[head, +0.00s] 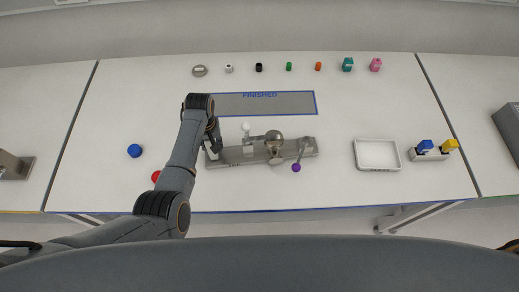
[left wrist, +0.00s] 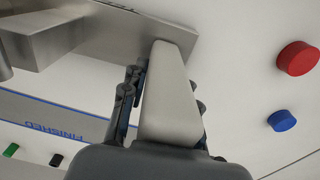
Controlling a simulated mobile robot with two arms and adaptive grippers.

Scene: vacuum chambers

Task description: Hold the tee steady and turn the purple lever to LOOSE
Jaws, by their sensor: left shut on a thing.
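A grey metal fixture (head: 236,156) lies on the table. The tee (head: 274,141), a shiny metal piece with a round body, sits on its middle. A lever with a purple knob (head: 296,168) is at the fixture's right part, its knob pointing to the front edge. A white knob (head: 246,127) stands left of the tee. My left gripper (head: 213,148) is at the fixture's left end, away from the tee. In the left wrist view its fingers are shut on a pale grey handle (left wrist: 172,100) beside the metal fixture (left wrist: 125,28). My right gripper is not in view. LOOSE marking is not readable.
A grey area marked FINISHED (head: 262,103) lies behind the fixture. A white tray (head: 377,154) and a holder with blue and yellow pieces (head: 430,154) stand right. A blue cap (head: 134,151) and a red cap (head: 156,176) lie left. Several small parts line the back.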

